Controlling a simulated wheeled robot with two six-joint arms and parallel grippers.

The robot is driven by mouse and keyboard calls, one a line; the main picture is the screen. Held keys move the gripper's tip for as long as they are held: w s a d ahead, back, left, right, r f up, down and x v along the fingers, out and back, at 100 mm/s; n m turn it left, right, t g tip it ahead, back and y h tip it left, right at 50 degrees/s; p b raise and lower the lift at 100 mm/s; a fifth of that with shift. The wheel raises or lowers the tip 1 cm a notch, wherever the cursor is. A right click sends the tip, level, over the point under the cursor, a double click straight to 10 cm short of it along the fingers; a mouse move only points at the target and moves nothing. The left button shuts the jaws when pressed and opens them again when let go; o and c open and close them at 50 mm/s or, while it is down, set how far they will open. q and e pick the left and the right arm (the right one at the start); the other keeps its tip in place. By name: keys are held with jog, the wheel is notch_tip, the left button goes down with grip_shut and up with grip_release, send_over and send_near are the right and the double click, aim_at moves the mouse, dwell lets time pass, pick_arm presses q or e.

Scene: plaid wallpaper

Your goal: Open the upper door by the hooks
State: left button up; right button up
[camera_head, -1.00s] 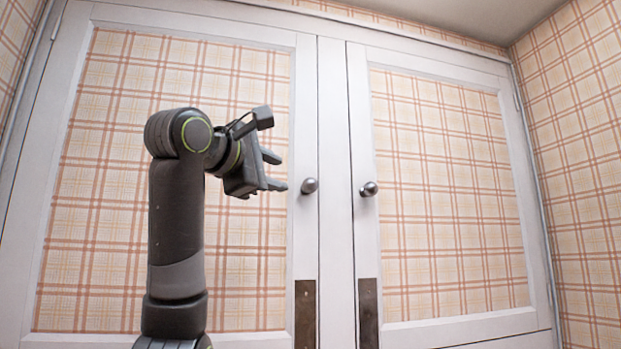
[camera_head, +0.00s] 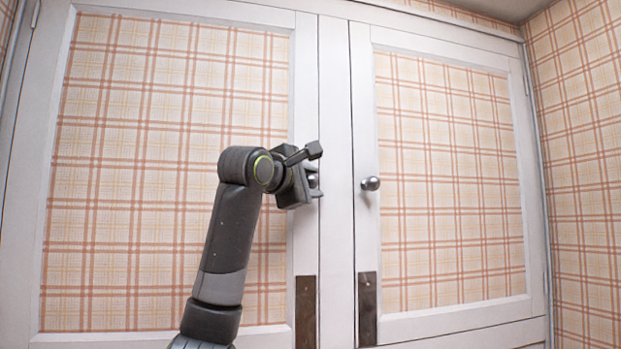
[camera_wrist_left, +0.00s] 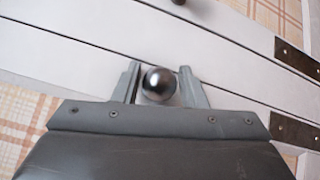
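The upper cupboard has a left door (camera_head: 170,170) and a right door (camera_head: 450,190), both with white frames and plaid panels, both shut. My left gripper (camera_head: 316,182) is at the left door's round metal knob. In the left wrist view, the knob (camera_wrist_left: 158,84) sits between the two open fingers (camera_wrist_left: 160,88), with small gaps visible on both sides. In the head view the gripper mostly hides this knob. The right door's knob (camera_head: 370,184) is free. My right gripper is not in view.
Dark metal plates (camera_head: 305,312) (camera_head: 367,308) are on the lower inner edges of both doors. A white post (camera_head: 337,150) stands between the doors. A plaid side wall (camera_head: 585,150) is at the right.

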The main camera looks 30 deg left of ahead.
pick_arm(q)
jog(key=shift+c, duration=0.5)
grip_shut()
jog(key=shift+s+d, duration=0.1)
